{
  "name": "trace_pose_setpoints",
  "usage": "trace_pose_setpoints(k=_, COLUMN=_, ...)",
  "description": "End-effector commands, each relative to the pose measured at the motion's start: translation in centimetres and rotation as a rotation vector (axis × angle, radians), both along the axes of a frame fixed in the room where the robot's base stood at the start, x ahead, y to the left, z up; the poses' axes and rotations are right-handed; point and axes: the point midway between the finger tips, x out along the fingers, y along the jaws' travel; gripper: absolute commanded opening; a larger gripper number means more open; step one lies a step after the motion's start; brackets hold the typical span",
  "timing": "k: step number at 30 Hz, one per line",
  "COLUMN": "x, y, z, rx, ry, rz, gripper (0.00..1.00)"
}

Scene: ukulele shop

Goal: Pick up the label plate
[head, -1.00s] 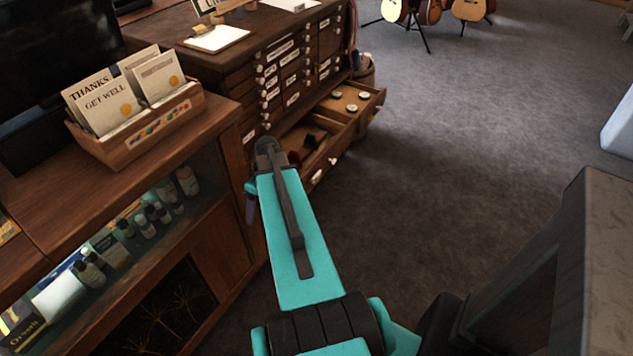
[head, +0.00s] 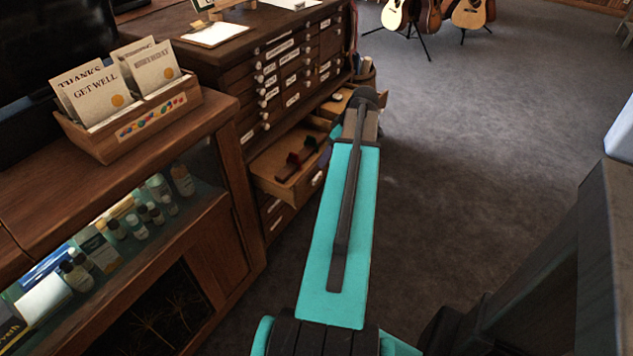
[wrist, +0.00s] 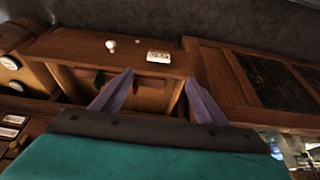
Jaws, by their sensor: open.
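In the wrist view my gripper (wrist: 160,76) is open, its two purple fingers spread with nothing between them. They point toward an open wooden drawer (wrist: 178,68). A small white label plate (wrist: 158,56) with dark marks is on this drawer's front, beyond the fingertips and apart from them. A white knob (wrist: 111,45) sits to its left. In the head view the open drawer (head: 262,174) is left of my arm and holds dark and red items (head: 295,160). My arm hides most of the gripper there. Several similar labels are on the cabinet fronts, so which plate is meant is unclear.
The drawer cabinet (head: 232,54) stands behind a wooden counter (head: 40,185) with a card box (head: 150,128) and bottles behind glass. A second open drawer (head: 338,106) is farther back. Guitars (head: 468,12) stand at the back. The grey carpet (head: 470,150) to the right is clear.

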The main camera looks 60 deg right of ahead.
Motion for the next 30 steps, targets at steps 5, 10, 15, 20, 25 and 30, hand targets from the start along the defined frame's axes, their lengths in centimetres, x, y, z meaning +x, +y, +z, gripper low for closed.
trace_pose_setpoints(k=5, x=-0.2, y=-0.2, z=0.1, rx=-0.001, ry=-0.001, rz=-0.002, gripper=0.67)
trace_pose_setpoints(k=10, x=-0.2, y=-0.2, z=0.1, rx=-0.001, ry=-0.001, rz=-0.002, gripper=0.67)
trace_pose_setpoints(k=15, x=0.0, y=-0.2, z=-0.4, rx=-0.001, ry=-0.001, rz=-0.002, gripper=0.67)
trace_pose_setpoints(k=20, x=0.6, y=-0.2, z=-1.9, rx=0.001, ry=0.000, rz=-0.002, gripper=0.67)
trace_pose_setpoints(k=25, x=1.4, y=-0.2, z=-3.9, rx=0.001, ry=0.000, rz=-0.002, gripper=0.67)
trace_pose_setpoints(k=30, x=2.2, y=-0.2, z=-5.9, rx=0.000, ry=0.000, rz=-0.002, gripper=0.67)
